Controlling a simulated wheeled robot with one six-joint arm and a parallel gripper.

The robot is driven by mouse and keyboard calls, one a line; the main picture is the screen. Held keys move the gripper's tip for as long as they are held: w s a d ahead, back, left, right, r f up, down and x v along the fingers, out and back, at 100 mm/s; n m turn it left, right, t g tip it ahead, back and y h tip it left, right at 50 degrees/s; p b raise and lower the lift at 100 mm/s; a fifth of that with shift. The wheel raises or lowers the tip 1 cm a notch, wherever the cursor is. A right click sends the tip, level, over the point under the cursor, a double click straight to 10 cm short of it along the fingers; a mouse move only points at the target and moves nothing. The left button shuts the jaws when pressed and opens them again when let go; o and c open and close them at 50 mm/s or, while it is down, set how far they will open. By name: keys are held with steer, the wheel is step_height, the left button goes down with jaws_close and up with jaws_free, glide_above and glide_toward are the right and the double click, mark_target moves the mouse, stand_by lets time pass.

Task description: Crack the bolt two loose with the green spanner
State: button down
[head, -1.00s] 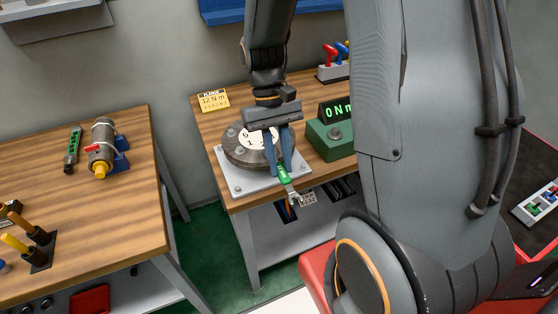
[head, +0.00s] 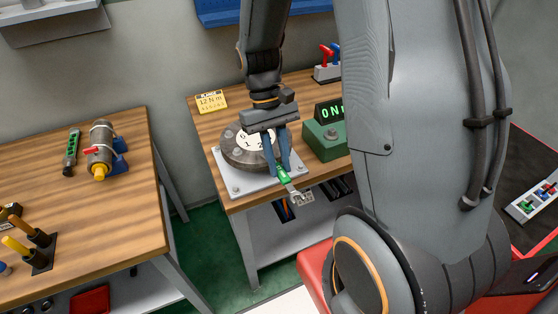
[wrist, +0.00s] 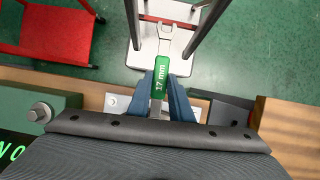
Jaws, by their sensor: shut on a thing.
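My gripper (head: 282,169) points down over the bench and is shut on the green spanner (head: 285,178). In the wrist view the spanner (wrist: 160,78) is marked 17 mm. Its open steel end points away from the bench, past the front edge, and sits on no bolt. The dark round flange (head: 232,151) with a white numbered face lies on a pale square plate (head: 229,179), just behind my fingers. Several bolt heads show on its rim. My gripper covers part of the flange, and I cannot tell which bolt is bolt two.
A green box (head: 318,146) with a display (head: 329,111) stands right of the flange. A yellow 12 N m card (head: 211,101) lies at the back left. A second wooden table (head: 117,218) stands at left, with a gap between. A red cart (wrist: 45,40) shows in the wrist view.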

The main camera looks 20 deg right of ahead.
mark_target(287, 180)
steer(key=shift+s, duration=0.1)
steer(key=shift+s+p, duration=1)
steer(key=shift+s, duration=0.7)
steer(key=shift+s+f, duration=0.1)
